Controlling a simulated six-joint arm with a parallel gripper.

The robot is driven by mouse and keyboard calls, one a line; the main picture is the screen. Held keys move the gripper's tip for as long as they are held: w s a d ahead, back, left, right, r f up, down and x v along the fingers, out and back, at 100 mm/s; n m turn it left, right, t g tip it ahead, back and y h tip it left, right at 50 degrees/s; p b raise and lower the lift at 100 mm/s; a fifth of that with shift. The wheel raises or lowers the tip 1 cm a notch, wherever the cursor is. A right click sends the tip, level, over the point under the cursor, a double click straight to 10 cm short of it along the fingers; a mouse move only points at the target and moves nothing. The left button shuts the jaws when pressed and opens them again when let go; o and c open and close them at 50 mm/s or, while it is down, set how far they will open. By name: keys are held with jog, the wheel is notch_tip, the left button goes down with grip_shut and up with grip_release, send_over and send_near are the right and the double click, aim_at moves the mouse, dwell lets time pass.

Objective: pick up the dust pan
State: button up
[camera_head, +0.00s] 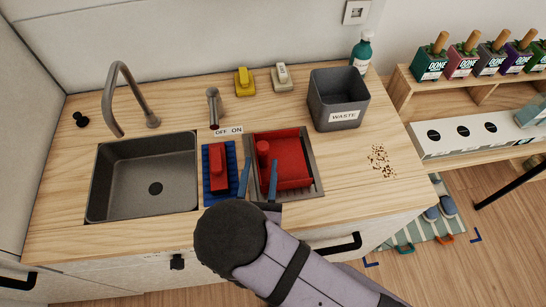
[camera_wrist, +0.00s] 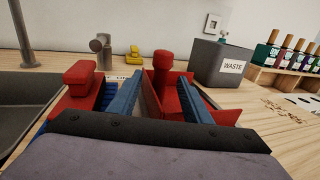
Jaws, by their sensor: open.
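The red dust pan (camera_head: 292,165) lies in a shallow grey tray (camera_head: 316,184) on the wooden counter. It has an upright rounded red grip at its left side, which shows between my fingers in the wrist view (camera_wrist: 162,70). My gripper (camera_head: 260,168) is open, its two blue fingers apart at the front left of the pan. In the wrist view the fingers (camera_wrist: 160,95) stand either side of the grip, the right one overlapping the pan. I cannot tell whether they touch it.
A red-topped blue piece, perhaps a brush (camera_head: 218,168), lies just left of my gripper. A sink (camera_head: 120,195) is further left. A grey waste bin (camera_head: 338,98) stands behind right, with brown crumbs (camera_head: 380,160) on the counter. Yellow (camera_head: 244,82) and pale (camera_head: 282,77) items sit behind.

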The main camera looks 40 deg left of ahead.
aim_at(263, 158)
jog(key=p+x, duration=0.2)
jog(key=x, duration=0.2)
jog(key=shift+d+r, duration=0.1)
jog(key=shift+d, duration=0.05)
jog(key=shift+w+a+p, duration=0.4)
jog(key=shift+w, duration=0.1)
grip_shut()
jog(key=shift+r, duration=0.1)
jog(key=shift+r+b, duration=1.1)
jog(key=shift+r, duration=3.75)
